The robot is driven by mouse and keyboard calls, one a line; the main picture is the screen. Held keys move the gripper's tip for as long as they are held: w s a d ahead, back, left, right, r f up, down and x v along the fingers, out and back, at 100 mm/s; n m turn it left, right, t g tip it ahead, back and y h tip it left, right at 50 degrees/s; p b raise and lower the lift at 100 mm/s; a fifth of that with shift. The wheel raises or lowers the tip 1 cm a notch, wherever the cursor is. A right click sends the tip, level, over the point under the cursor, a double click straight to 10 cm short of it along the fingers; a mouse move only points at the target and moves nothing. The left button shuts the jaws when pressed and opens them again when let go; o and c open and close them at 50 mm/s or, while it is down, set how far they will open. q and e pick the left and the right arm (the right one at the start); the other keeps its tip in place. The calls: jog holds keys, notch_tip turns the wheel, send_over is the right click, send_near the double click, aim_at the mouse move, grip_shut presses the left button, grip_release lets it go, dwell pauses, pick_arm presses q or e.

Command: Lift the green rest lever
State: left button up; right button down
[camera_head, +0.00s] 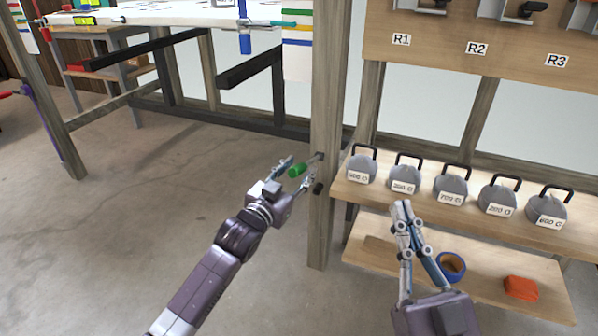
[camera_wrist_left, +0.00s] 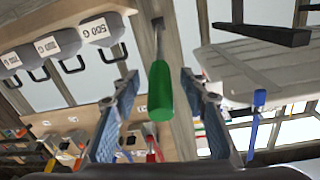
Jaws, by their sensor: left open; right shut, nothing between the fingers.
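The green rest lever (camera_head: 297,171) sticks out from the wooden post (camera_head: 325,110) in the head view. It also shows in the left wrist view (camera_wrist_left: 160,90), with its green grip between my left gripper's fingers and its dark shaft running to the post. My left gripper (camera_head: 296,172) is open around the lever's grip, with a gap to the finger on each side. My right gripper (camera_head: 402,208) is shut and empty, in front of the shelf of weights, well to the right of the lever.
Several grey weights with black handles, one a 500 G weight (camera_head: 361,167), stand on the upper wooden shelf (camera_head: 345,190). A blue tape roll (camera_head: 451,266) and an orange block (camera_head: 521,288) are on the lower shelf. The floor left of the post is clear.

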pick_arm(q)
jog(key=shift+w+d, duration=0.1)
jog(key=shift+w, duration=0.15)
grip_shut()
dwell(0.3)
